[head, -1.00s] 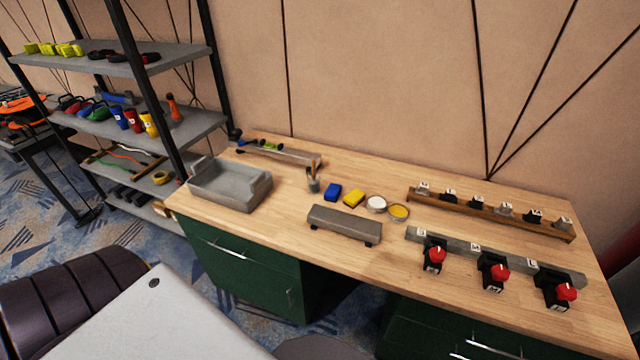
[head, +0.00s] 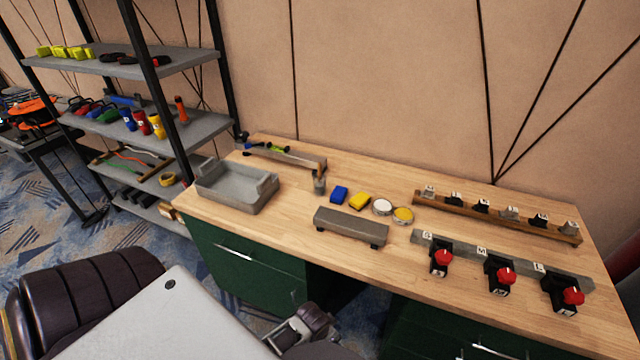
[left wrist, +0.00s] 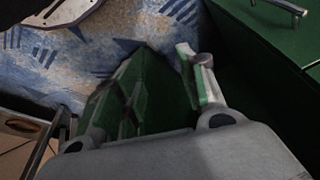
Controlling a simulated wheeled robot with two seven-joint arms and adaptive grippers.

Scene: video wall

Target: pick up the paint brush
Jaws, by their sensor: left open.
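My left gripper (left wrist: 160,62) is open and empty in the left wrist view, over the carpet beside a green cabinet front. Grey and dark parts of my own arm show at the bottom of the head view, below the bench top and well away from the cup. My right gripper cannot be made out.
A grey stand (head: 350,226) is in front. Red-knobbed switches (head: 501,272) line the right. Green cabinets (head: 245,262) are below.

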